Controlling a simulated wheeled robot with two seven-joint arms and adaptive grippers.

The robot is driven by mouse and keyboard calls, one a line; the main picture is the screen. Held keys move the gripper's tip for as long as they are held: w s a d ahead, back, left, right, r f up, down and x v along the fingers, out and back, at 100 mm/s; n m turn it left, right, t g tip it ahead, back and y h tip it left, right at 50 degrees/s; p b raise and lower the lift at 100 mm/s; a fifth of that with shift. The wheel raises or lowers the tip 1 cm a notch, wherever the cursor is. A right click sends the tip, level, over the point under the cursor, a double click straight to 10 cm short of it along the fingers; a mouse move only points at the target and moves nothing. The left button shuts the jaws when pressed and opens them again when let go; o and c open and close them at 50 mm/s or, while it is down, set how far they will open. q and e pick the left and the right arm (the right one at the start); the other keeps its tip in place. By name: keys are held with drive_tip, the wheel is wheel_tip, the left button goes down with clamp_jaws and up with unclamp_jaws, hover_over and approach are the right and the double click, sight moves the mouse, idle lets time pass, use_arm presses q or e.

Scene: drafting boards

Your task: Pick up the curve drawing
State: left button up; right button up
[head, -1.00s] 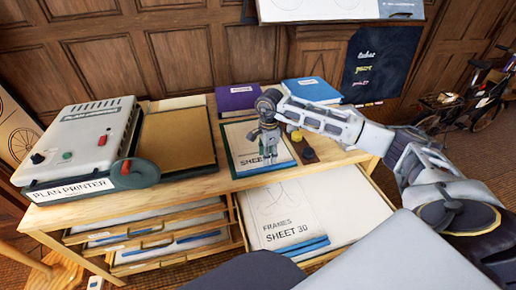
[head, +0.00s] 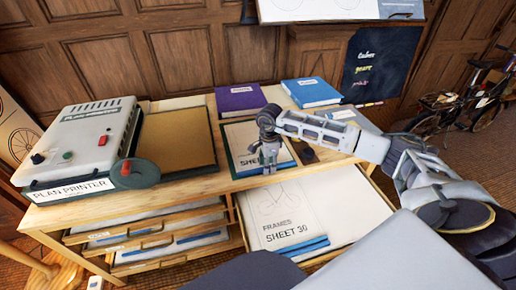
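My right gripper (head: 269,160) hangs fingers-down over the front part of a white sheet (head: 240,137) in a dark green frame on the cabinet top. The gripper and wrist cover much of this sheet. I cannot tell whether the fingers touch it or whether they are open. Another white sheet (head: 310,207), marked "FRAMES SHEET 30" with faint curved lines, lies in the open top drawer. No label reads as "curve drawing", so I cannot tell which sheet that is. My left gripper is not in view.
A plan printer (head: 85,143) stands at the left beside a brown board (head: 176,140). A purple book (head: 240,97) and a blue book (head: 311,92) lie at the back. A dark round piece (head: 308,156) sits right of the gripper. The open drawer juts out in front.

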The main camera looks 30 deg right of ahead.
drive_tip(key=shift+f, duration=0.35)
drive_tip(key=shift+c, duration=0.2)
clamp_jaws()
